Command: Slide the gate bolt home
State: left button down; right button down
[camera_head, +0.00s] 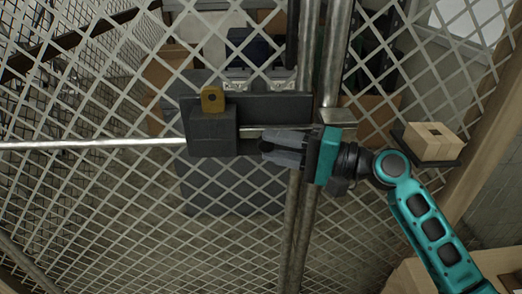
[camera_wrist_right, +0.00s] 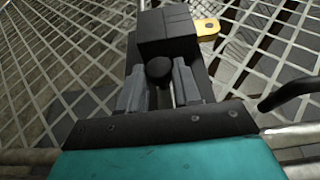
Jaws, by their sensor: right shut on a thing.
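The gate bolt's dark round knob (camera_wrist_right: 159,69) sits between the fingers of my right gripper (camera_wrist_right: 160,84) in the right wrist view. In the head view my right gripper (camera_head: 268,148) is shut at the bolt, just right of a dark block (camera_head: 213,133) on the gate's plate. The fingers hide most of the knob there. A short bright strip of metal, apparently the bolt rod (camera_head: 250,131), shows between the block and the gripper. A grey metal bracket (camera_head: 338,116) sits on the post to the right. Whether the rod enters it is hidden. My left gripper is out of view.
A brass tab with a hole (camera_head: 212,99) stands on top of the block. Mesh panels (camera_head: 90,200) surround the plate, and upright metal posts (camera_head: 296,225) run behind my gripper. A wooden block (camera_head: 432,142) rests on a dark shelf at right.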

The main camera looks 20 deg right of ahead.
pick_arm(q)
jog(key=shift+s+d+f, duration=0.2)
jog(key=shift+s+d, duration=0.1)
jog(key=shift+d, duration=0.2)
pick_arm(e)
jog(key=shift+s+d, duration=0.2)
jog(key=shift+d, duration=0.55)
jog(key=c, duration=0.8)
grip_release()
jog(key=shift+d, duration=0.1)
jog(key=shift+s, duration=0.1)
pick_arm(q)
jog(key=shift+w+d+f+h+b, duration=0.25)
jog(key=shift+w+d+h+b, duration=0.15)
jog(key=shift+b, duration=0.6)
pick_arm(e)
jog(key=v, duration=1.2)
jog(key=shift+s+d, duration=0.2)
jog(key=shift+d, duration=0.15)
